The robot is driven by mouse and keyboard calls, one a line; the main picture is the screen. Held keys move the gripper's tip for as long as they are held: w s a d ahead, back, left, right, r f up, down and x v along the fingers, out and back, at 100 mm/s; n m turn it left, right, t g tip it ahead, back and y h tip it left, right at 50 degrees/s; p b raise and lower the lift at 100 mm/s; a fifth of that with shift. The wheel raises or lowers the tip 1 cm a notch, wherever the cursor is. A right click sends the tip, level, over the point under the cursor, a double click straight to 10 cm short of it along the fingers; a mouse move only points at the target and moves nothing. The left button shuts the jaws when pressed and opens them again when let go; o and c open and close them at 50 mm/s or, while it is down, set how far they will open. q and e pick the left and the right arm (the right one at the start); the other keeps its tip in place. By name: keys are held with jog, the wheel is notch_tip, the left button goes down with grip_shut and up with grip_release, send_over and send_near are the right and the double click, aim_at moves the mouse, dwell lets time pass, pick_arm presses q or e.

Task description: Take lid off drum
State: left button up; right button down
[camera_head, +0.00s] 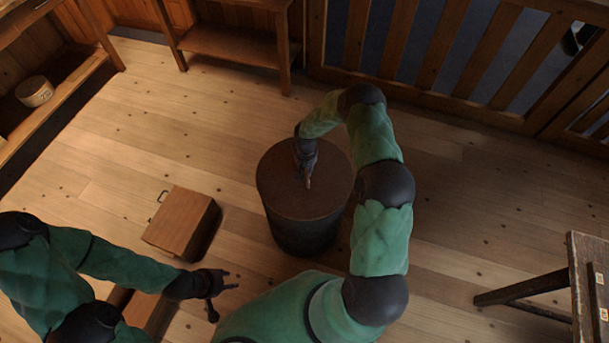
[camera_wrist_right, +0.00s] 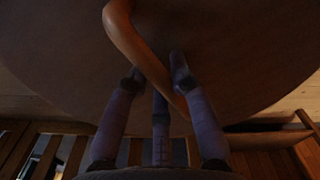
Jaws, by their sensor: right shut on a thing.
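The drum (camera_head: 300,237) is dark and round and stands upright on the floor, in the middle of the head view. Its brown lid (camera_head: 326,185) lies flat on top and looks level. In the right wrist view the lid (camera_wrist_right: 60,60) fills most of the picture, with a curved tan handle (camera_wrist_right: 135,45) across it. My right gripper (camera_head: 308,180) is over the lid, its fingers (camera_wrist_right: 158,82) shut around the handle. My left gripper (camera_head: 226,297) is left of my body with its fingers spread, open and empty, away from the drum.
A wooden box (camera_head: 180,222) with a small handle sits on the floor left of the drum. Shelving with a round tub (camera_head: 34,91) stands at far left. A wooden bench (camera_head: 235,45) and slatted railing (camera_head: 440,50) are behind. A table (camera_head: 580,280) stands at right.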

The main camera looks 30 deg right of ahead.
jog(key=shift+w+r+p, duration=0.1)
jog(key=shift+r+p, duration=0.2)
jog(key=shift+p, duration=0.1)
notch_tip(320, 180, up, 4)
jog(key=shift+a+r+p, duration=0.1)
jog(key=shift+a+p, duration=0.05)
jog(key=shift+p, duration=0.85)
jog(key=s+a+r+p, duration=0.4)
jog(key=s+a+r, duration=0.3)
jog(key=a+r, duration=0.4)
jog(key=shift+a+r, duration=0.25)
jog(key=shift+a, duration=0.2)
jog(key=shift+r, duration=0.15)
